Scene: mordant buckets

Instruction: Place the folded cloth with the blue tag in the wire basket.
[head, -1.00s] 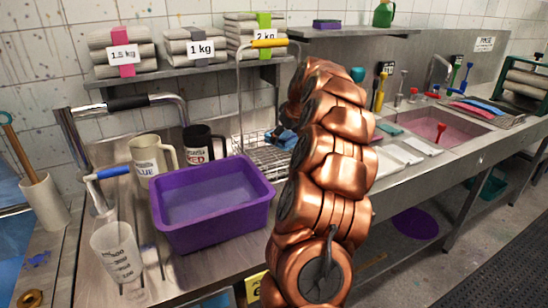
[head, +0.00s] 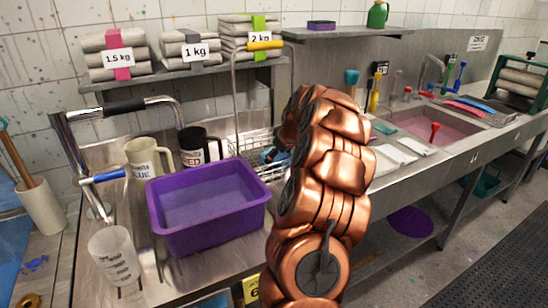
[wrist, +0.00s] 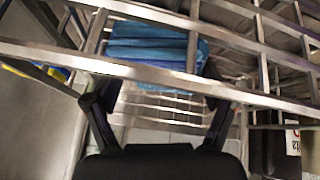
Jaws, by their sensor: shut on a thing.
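The wire basket (head: 250,143) stands on the steel counter behind the purple tub, partly hidden by my arm. A small blue thing, which looks like the cloth (head: 269,156), shows at the basket's right part beside my arm. In the wrist view, the blue folded cloth (wrist: 152,45) lies between the dark fingers of my gripper (wrist: 157,85), which are shut on it. Wires of the basket (wrist: 260,98) cross in front of the cloth and the fingers. I cannot make out a separate tag. Whether the cloth touches the basket floor cannot be told.
The purple tub (head: 208,215) is in front of the basket. White (head: 147,158) and black (head: 198,146) jugs stand to the left. A tall wire handle with a yellow grip (head: 264,45) rises above the basket. A shelf holds stacked folded cloths (head: 118,64).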

